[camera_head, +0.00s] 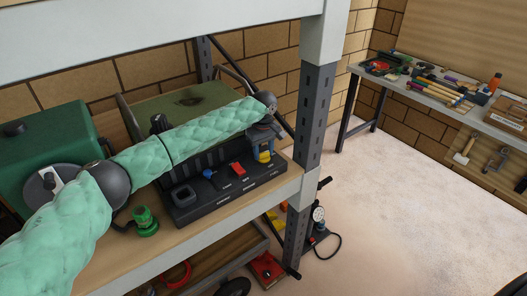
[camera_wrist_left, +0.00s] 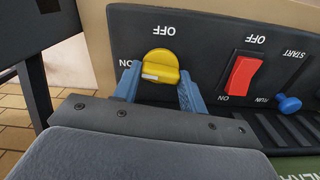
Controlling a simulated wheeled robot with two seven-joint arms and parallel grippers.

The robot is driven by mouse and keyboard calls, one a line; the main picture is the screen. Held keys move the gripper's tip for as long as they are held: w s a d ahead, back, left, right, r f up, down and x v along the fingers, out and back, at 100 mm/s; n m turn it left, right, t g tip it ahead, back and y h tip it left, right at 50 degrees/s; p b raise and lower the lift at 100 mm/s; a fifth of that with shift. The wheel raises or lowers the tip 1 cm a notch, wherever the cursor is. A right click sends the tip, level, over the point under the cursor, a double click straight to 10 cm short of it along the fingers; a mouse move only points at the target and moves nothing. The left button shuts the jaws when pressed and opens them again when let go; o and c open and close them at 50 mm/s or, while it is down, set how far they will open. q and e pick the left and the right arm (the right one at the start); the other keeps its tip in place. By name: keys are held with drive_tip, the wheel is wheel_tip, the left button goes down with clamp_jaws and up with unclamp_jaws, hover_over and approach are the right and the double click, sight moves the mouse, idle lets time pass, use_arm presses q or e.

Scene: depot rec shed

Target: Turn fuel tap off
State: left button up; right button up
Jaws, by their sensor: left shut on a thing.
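The yellow fuel tap (camera_wrist_left: 161,66) sits on the dark control panel (camera_wrist_left: 215,30), with the letters ON to its left and OFF above it in the left wrist view. A pale mark shows on the tap's lower left, toward ON. My left gripper (camera_wrist_left: 160,84) has its blue fingers on either side of the tap and is shut on it. In the head view the left gripper (camera_head: 263,138) reaches over the panel (camera_head: 222,198) to the tap (camera_head: 265,157) at the panel's right end. My right gripper is not in view.
A red switch (camera_wrist_left: 243,76) and a blue knob (camera_wrist_left: 289,103) sit beside the tap. A shelf post (camera_head: 313,110) stands close right of the gripper. A green tank (camera_head: 45,150) and a small green fitting (camera_head: 144,222) are at the left. A workbench (camera_head: 425,92) stands far right.

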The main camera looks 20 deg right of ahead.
use_arm(q)
drive_tip(key=m, duration=0.4)
drive_tip(key=shift+s+d, duration=0.1)
drive_tip(key=m, duration=0.6)
drive_tip(key=shift+m+b, duration=0.3)
drive_tip(key=shift+m, duration=0.1)
drive_tip(key=m, duration=0.3)
drive_tip(key=shift+r+m, duration=0.1)
drive_tip(key=shift+m, duration=1)
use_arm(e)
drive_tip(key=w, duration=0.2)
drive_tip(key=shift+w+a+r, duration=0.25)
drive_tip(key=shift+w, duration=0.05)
use_arm(q)
drive_tip(key=shift+m, duration=0.3)
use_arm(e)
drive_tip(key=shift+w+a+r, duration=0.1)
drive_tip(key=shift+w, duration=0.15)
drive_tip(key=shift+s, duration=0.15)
